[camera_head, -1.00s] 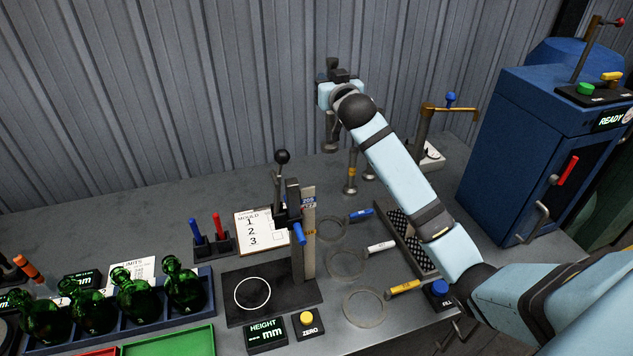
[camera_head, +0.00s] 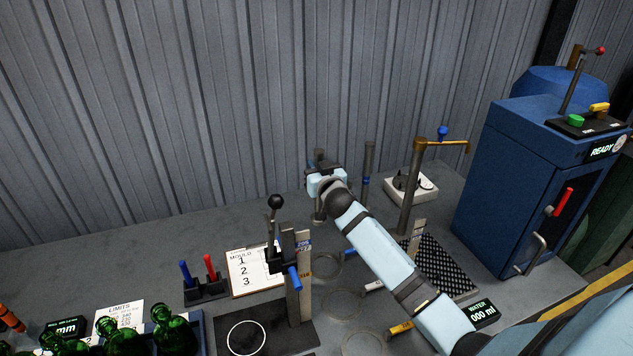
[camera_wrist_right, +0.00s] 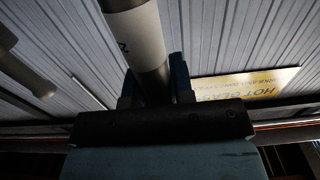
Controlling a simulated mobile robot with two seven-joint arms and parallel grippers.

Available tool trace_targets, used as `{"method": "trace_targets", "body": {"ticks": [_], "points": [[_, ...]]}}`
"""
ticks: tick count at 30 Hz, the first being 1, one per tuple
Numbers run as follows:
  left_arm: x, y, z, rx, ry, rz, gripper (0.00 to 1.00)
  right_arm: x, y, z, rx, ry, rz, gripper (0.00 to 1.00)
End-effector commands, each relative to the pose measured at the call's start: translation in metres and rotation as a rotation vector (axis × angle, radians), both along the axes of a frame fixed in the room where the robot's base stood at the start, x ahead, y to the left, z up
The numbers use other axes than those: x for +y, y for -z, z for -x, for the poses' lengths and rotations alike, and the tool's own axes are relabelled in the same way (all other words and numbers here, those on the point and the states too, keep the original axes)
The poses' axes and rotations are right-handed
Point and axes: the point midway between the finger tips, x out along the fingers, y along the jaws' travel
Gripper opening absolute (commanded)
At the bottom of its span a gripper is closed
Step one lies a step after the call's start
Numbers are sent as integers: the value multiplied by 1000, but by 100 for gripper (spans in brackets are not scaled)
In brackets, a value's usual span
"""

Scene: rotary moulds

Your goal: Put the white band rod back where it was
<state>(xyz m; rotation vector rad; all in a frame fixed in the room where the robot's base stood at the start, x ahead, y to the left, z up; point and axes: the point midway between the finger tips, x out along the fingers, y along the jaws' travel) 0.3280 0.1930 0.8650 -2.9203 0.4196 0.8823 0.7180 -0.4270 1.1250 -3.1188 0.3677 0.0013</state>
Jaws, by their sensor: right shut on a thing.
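My right gripper (camera_head: 319,165) is shut on the white band rod, above the back of the bench. In the right wrist view, the rod's white band (camera_wrist_right: 140,33) rises between the two fingers (camera_wrist_right: 156,90). In the head view, a grey length with a wider foot (camera_head: 319,205) hangs below the gripper. I cannot tell whether the foot touches the bench. A rod with a blue band (camera_head: 366,170) stands just right of the gripper. My right arm hides part of the bench beside it. My left gripper is not in view.
A post with a brass arm (camera_head: 408,185) and a white-based dial unit (camera_head: 410,187) stand to the right, by the blue cabinet (camera_head: 520,170). The height gauge (camera_head: 298,280) and clipboard (camera_head: 250,272) are in front left. Rings with coloured handles lie before my arm.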

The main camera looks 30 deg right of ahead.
Motion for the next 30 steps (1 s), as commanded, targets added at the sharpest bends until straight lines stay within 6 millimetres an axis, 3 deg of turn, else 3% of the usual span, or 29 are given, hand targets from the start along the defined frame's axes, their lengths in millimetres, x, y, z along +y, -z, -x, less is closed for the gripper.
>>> {"method": "trace_targets", "body": {"ticks": [11,23,24,26,27,30], "points": [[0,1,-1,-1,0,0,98,0,44,0,-1,1,0,0],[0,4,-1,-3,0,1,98,0,50,0,-2,0,0,0],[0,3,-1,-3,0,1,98,0,49,0,0,0,0,28],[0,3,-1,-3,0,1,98,0,49,0,0,0,0,42],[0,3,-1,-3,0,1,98,0,49,0,0,0,1,47],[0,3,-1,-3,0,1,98,0,49,0,0,0,1,47]]}}
